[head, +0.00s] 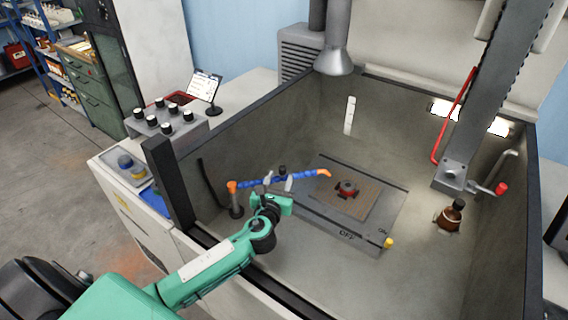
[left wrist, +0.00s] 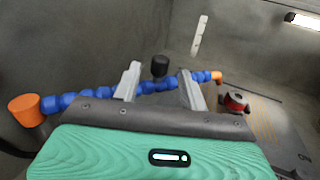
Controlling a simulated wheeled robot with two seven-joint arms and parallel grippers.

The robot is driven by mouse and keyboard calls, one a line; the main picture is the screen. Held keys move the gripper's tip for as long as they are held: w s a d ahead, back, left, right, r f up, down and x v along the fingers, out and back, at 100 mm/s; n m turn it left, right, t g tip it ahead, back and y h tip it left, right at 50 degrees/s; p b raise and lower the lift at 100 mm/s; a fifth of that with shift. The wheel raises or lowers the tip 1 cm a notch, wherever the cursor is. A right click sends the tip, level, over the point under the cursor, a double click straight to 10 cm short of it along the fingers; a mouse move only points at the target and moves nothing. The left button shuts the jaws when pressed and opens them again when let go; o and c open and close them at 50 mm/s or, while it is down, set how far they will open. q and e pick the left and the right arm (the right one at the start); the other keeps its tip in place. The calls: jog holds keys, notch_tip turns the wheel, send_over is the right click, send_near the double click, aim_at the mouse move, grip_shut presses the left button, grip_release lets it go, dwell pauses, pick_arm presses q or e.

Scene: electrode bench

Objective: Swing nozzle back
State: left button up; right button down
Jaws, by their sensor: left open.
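The nozzle is a blue segmented hose (head: 300,178) with an orange tip (head: 324,173) and an orange base joint (head: 232,187). My left gripper (head: 277,183) is open at the middle of the hose. In the left wrist view the hose (left wrist: 65,103) crosses the two grey fingers (left wrist: 160,88), and a black knob (left wrist: 160,66) stands up between them. Whether the fingers touch the hose cannot be told. My right gripper is not in view.
The tank's dark rim (head: 235,262) runs below my left arm. A control box with black knobs (head: 165,122) is outside the tank at left. The tank floor in front of the plate is clear.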

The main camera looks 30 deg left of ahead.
aim_at(282, 172)
pick_arm(q)
jog(key=x, duration=0.5)
jog(key=shift+w+p, duration=0.25)
jog(key=shift+p, duration=0.15)
jog(key=shift+w+a, duration=0.1)
jog(key=shift+w, duration=0.3)
jog(key=c, duration=0.9)
grip_shut()
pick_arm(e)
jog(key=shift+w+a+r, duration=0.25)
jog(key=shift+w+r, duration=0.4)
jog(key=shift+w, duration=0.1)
